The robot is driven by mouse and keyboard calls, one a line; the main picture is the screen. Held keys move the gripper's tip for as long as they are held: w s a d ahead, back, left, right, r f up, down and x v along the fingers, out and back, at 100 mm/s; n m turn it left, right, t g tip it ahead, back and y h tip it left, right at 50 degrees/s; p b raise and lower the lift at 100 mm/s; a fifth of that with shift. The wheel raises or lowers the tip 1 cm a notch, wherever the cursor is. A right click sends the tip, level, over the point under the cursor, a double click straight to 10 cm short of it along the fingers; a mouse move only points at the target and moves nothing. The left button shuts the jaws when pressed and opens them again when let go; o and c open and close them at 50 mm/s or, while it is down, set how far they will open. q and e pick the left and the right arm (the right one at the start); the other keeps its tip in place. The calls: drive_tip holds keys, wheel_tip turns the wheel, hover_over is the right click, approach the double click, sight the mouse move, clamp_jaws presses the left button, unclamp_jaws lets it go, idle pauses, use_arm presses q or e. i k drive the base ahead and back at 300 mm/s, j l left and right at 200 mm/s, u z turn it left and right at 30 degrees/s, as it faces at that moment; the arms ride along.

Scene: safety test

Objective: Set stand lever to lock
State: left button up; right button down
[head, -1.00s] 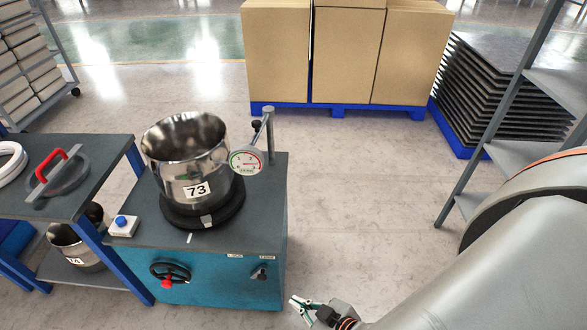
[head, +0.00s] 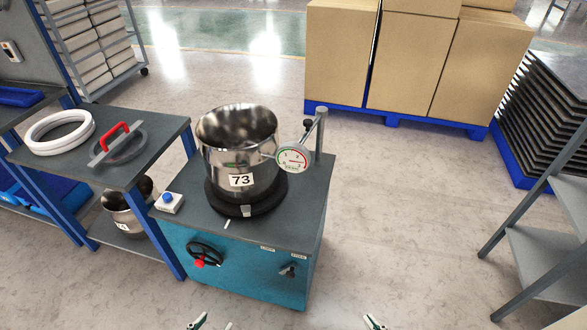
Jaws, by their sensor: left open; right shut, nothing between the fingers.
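The stand (head: 245,265) is a teal cabinet with a dark grey top. Its small dark lever (head: 288,271) sits on the front face at the right. Two small labels, one left (head: 267,248) and one right (head: 299,256), are above it; their text is too small to read, and I cannot tell which way the lever is set. My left gripper (head: 213,323) is at the bottom edge, its fingertips apart and empty, below the stand's front. My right gripper (head: 374,322) is shut and empty at the bottom edge, right of the stand and apart from the lever.
A steel pot (head: 238,150) marked 73 stands on a black ring on the stand, beside a dial gauge (head: 293,158). A black handwheel (head: 205,255) is on the front's left. A side table (head: 150,155) adjoins at left; a shelf rack (head: 540,235) is right. Floor between is clear.

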sight(289, 270)
drive_tip(key=k+l, duration=0.1)
drive_tip(key=l, duration=0.3)
drive_tip(key=k+l, duration=0.1)
drive_tip(key=l, duration=0.35)
drive_tip(key=k+l+u, duration=0.15)
drive_tip(key=k+l, duration=0.45)
drive_tip(key=l, duration=0.1)
